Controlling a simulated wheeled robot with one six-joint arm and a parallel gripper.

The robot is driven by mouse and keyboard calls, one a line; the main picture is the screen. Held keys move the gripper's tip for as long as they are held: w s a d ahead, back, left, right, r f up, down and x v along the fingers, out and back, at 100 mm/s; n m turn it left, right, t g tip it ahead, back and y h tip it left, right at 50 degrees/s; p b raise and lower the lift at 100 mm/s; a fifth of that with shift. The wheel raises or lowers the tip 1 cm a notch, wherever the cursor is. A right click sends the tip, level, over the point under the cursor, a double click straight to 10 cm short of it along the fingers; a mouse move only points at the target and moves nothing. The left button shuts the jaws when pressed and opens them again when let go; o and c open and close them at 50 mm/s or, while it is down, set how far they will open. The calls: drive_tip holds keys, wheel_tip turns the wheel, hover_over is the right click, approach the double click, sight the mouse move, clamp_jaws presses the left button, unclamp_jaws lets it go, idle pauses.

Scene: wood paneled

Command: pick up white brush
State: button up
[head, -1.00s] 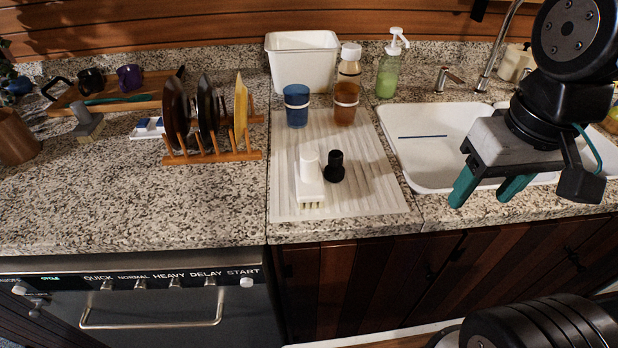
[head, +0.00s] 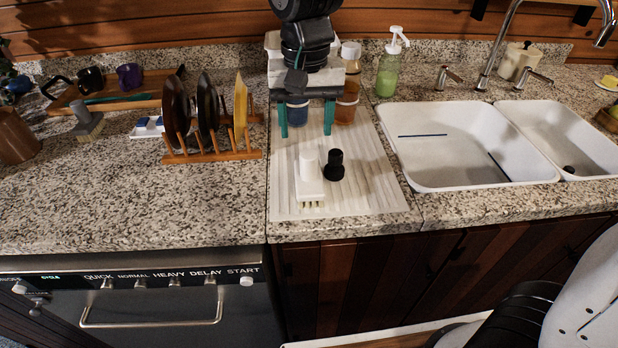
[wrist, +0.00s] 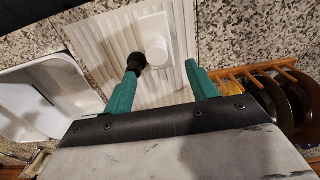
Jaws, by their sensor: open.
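The white brush (head: 308,182) stands on the ribbed white drying mat (head: 365,195), its round white handle up and its bristles showing at the front edge. A black-handled object (head: 335,165) stands just to its right. My gripper (head: 306,120) is open and empty, above the back part of the mat and behind the brush in the head view. In the wrist view the white brush (wrist: 153,38) lies beyond the gap between the green fingertips (wrist: 163,80). The black-handled object (wrist: 136,60) is close to the left finger's tip there.
A blue cup (head: 297,112), an amber bottle (head: 347,98) and a white bin stand behind my gripper, partly hidden. A wooden dish rack (head: 212,155) with plates is to the left, the double sink (head: 445,150) to the right. The mat's front right is clear.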

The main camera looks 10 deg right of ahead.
sight(309, 154)
drive_tip(key=f, duration=0.8)
drive_tip(key=shift+d, duration=0.2)
drive_tip(key=shift+r, duration=0.1)
clamp_jaws()
